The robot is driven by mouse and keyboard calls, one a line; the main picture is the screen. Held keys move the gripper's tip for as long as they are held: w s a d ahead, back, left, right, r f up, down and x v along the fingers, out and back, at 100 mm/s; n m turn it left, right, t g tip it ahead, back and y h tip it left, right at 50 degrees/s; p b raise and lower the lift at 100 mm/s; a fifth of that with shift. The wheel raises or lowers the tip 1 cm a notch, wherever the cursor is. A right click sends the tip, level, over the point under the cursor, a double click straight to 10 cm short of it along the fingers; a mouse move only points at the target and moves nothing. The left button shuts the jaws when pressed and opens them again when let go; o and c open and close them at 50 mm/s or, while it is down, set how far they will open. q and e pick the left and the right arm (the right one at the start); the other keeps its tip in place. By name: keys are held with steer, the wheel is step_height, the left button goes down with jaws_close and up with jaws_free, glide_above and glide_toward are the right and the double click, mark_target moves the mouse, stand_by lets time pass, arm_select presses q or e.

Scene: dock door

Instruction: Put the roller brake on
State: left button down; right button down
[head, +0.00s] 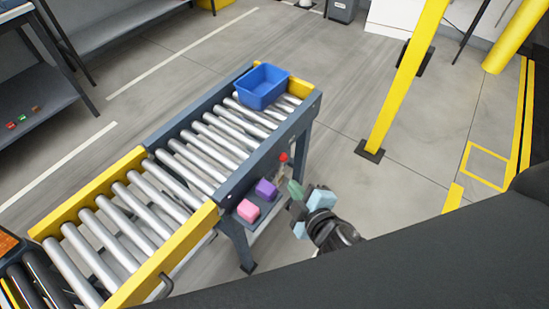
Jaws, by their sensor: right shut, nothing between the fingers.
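A roller conveyor (187,157) with metal rollers runs from the lower left to the upper middle of the head view. A small lever with a red knob (283,157), which looks like the roller brake, stands at its right side rail near the far end. My right gripper (295,190) is shut and empty, just below and right of the red knob and apart from it. A blue bin (263,88) sits on the rollers at the far end. My left gripper is not in view.
A pink block (248,210) and a purple block (266,190) sit beside the conveyor's right rail, close to my right gripper. A yellow post (405,80) stands to the right. A dark shelf (35,105) is at the left. The floor between conveyor and post is clear.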

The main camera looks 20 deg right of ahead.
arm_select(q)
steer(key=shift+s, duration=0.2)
arm_select(e)
steer(key=shift+r, duration=0.1)
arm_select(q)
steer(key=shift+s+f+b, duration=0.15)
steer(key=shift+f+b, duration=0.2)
arm_select(e)
steer(key=x, duration=0.4)
steer(key=d+x, duration=0.1)
steer(key=x, duration=0.3)
steer(key=d+f+x, duration=0.1)
steer(key=x, duration=0.4)
steer(key=shift+s+d, duration=0.1)
steer(key=shift+d, duration=0.05)
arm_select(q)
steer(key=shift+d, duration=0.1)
